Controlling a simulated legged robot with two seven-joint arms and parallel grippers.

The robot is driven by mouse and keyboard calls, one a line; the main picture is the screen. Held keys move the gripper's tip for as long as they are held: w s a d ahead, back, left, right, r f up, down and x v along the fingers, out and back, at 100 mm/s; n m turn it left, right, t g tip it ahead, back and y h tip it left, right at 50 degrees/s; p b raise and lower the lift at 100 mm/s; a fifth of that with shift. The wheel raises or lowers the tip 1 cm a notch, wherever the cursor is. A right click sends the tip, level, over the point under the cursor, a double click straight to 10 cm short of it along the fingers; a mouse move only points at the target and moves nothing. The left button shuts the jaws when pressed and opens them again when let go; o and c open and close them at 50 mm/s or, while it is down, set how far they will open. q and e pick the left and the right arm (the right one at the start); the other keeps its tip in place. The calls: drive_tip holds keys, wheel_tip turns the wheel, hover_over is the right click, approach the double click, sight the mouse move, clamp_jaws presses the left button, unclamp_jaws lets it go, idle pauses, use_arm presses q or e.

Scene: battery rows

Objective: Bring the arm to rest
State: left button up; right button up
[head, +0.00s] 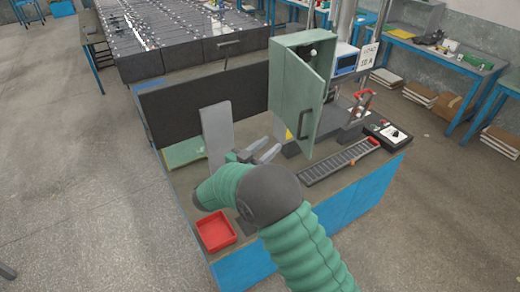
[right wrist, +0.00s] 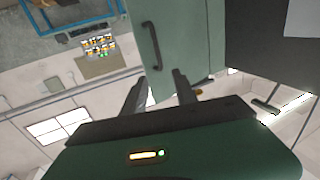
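My right arm reaches in from the bottom of the head view over the workbench (head: 345,200). Its gripper (head: 272,150) points toward the green cabinet and is open, with nothing between its fingers. In the right wrist view the two fingers of my right gripper (right wrist: 158,88) stand apart. The green cabinet (head: 287,85) has a door (head: 318,105) that looks ajar, with a dark handle (head: 303,124). The handle also shows in the right wrist view (right wrist: 151,45), beyond the fingers; I see no contact with it. My left gripper is not in view.
A red tray (head: 203,246) sits at the bench's near left corner. An upright grey panel (head: 217,130) stands left of the gripper. A slotted black rail (head: 340,163) and a meter box (head: 388,134) lie to the right. A dark board (head: 190,105) lines the back left.

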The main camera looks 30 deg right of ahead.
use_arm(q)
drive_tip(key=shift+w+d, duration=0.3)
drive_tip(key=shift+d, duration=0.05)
use_arm(e)
drive_tip(key=shift+w+f, duration=0.15)
drive_tip(key=shift+w, duration=0.25)
drive_tip(key=w+a+f+n+t+y+b, duration=0.2)
drive_tip(key=w+a+n+t+y, duration=0.35)
drive_tip(key=y, duration=0.25)
drive_tip(key=s+a+f+n+g+y+b, duration=0.2)
drive_tip(key=s+a+f+n+g+y, duration=0.1)
drive_tip(key=s+a+f+n+y, duration=0.45)
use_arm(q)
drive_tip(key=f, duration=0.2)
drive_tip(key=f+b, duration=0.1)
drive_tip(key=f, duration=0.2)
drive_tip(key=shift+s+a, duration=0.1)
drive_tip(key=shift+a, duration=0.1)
use_arm(e)
drive_tip(key=s+d+f+g, duration=0.1)
drive_tip(key=s+f+g, duration=0.2)
drive_tip(key=s, duration=0.9)
drive_tip(key=s+d+f+g, duration=0.2)
drive_tip(key=s+f+g, duration=0.2)
drive_tip(key=s, duration=0.7)
wheel_tip(320, 180, down, 2)
drive_tip(key=shift+s+y, duration=0.4)
drive_tip(key=shift+y, duration=0.05)
